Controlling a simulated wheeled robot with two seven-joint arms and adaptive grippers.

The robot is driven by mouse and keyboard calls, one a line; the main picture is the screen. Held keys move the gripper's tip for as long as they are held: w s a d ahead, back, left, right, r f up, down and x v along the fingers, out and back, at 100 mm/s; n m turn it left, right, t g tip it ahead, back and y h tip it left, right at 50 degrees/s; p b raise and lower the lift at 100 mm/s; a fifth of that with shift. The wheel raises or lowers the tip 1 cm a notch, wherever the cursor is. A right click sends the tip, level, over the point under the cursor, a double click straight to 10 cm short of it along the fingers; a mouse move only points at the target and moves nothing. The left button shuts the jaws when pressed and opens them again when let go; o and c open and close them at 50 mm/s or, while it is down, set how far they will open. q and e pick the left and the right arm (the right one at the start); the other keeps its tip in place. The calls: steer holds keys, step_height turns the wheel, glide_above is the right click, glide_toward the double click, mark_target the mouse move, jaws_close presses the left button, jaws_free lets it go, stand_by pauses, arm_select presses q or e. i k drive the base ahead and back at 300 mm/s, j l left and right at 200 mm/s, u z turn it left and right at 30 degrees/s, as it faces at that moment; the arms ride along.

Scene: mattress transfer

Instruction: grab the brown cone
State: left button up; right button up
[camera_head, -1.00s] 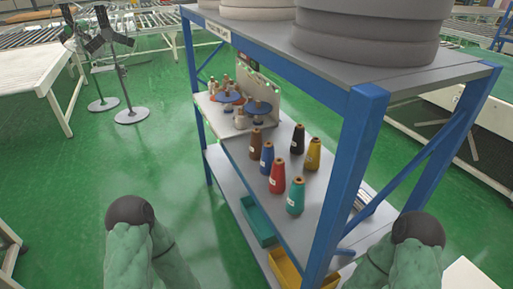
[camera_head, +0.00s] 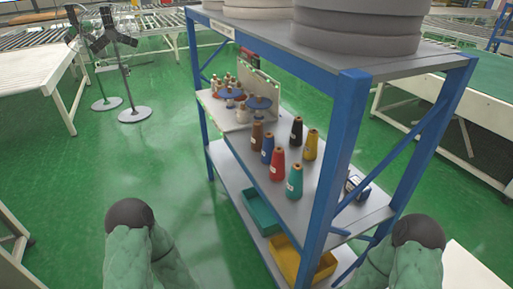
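The brown cone (camera_head: 257,135) stands upright on the middle shelf (camera_head: 325,205) of a blue-framed rack, at the left of a group of thread cones. Close beside it on the right is a blue cone (camera_head: 267,148). A red cone (camera_head: 277,164), a teal cone (camera_head: 294,181), a black cone (camera_head: 296,131) and a yellow cone (camera_head: 311,145) stand on the same shelf. My two green arms show at the bottom left and bottom right, well apart from the cones. Both grippers are out of view.
The rack's blue front post (camera_head: 335,165) rises right of the cones. The top shelf (camera_head: 380,62) bears large grey rolls (camera_head: 355,30). A stand with small spools (camera_head: 232,100) is behind the brown cone. Teal (camera_head: 262,217) and yellow (camera_head: 300,262) bins sit below. Green floor (camera_head: 165,170) left is clear.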

mark_target(256, 139)
steer(key=k+z, duration=0.1)
steer(key=z, duration=0.25)
steer(key=k+z, duration=0.15)
steer(key=z, duration=0.2)
steer(key=k+l+z, duration=0.1)
steer(key=z, duration=0.25)
steer(key=i+j+z, duration=0.1)
steer(key=j+z, duration=0.15)
steer(key=j, duration=0.75)
steer(key=j+z, duration=0.25)
steer(key=j, duration=0.8)
steer(key=i, duration=0.05)
